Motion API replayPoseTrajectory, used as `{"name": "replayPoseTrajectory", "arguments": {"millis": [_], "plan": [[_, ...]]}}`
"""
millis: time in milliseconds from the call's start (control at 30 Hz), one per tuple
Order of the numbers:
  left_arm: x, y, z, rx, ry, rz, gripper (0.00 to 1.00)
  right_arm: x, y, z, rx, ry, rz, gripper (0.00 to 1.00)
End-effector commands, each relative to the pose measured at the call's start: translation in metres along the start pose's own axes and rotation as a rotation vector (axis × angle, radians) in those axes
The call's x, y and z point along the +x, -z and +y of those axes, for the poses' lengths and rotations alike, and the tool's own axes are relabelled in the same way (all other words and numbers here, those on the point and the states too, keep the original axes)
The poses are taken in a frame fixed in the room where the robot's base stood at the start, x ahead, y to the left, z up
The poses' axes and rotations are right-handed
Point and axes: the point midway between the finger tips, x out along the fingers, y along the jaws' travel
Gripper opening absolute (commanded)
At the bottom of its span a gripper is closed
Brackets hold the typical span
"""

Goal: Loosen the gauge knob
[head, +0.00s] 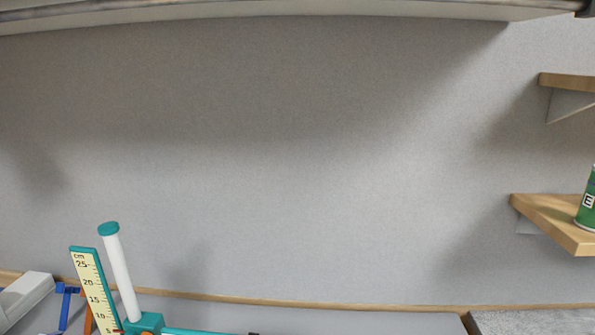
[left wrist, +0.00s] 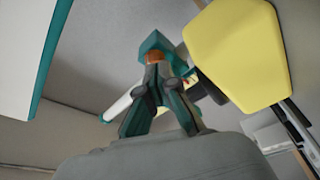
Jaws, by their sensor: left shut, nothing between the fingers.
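The gauge shows at the lower left of the head view. It has a teal-edged centimetre scale (head: 90,285), a white post (head: 122,275) with a teal cap, and a teal block (head: 143,323) at the post's foot. A bit of orange, apparently the gauge knob (head: 147,333), is cut off by the bottom edge. In the left wrist view an orange part, likely that knob (left wrist: 155,56), shows beyond my left gripper (left wrist: 157,67), in front of a teal block. My left gripper is shut and empty; contact cannot be told. My right gripper is in neither view.
A yellow plate (left wrist: 235,50) stands close on the right of the left wrist view. A white and teal panel (left wrist: 38,45) fills its left edge. In the head view, wooden shelves (head: 545,215) with a green can (head: 589,205) are at the right.

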Motion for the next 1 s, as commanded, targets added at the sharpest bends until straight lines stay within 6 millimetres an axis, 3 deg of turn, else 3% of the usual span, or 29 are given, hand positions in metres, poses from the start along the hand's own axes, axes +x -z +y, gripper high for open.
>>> {"name": "replayPoseTrajectory", "arguments": {"millis": [200, 400, 1000], "plan": [[0.028, -0.007, -0.001, -0.001, -0.002, 0.002, 0.0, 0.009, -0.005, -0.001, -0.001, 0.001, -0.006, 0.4], [0.043, -0.011, -0.001, 0.0, 0.0, 0.0, 0.0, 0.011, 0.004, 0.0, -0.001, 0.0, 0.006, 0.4], [0.047, -0.011, 0.0, 0.0, 0.0, 0.0, 0.0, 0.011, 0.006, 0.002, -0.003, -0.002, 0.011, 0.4]]}}
